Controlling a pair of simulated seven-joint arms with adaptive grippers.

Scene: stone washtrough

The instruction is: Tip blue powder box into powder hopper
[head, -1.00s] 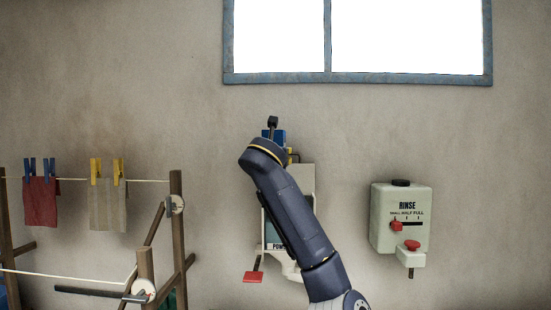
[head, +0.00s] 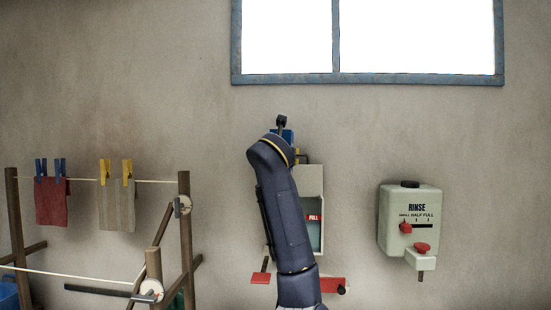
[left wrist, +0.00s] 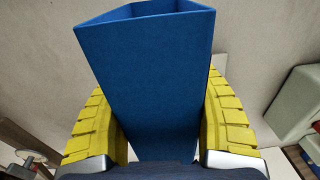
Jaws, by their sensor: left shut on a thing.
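The blue powder box (left wrist: 150,75) fills the middle of the left wrist view, its open top at the upper edge; I cannot see powder in it. The yellow fingers of my left gripper (left wrist: 155,110) are shut on its two sides. In the head view only a bit of the blue box (head: 288,136) shows behind my wrist, near the hopper's top. My right gripper is out of view.
A red lever paddle (head: 261,279) hangs below the hopper, and a red block (head: 331,285) shows right of my arm. The rinse dispenser (head: 409,220) is on the wall to the right. A drying rack (head: 184,235) with pegged cloths stands left.

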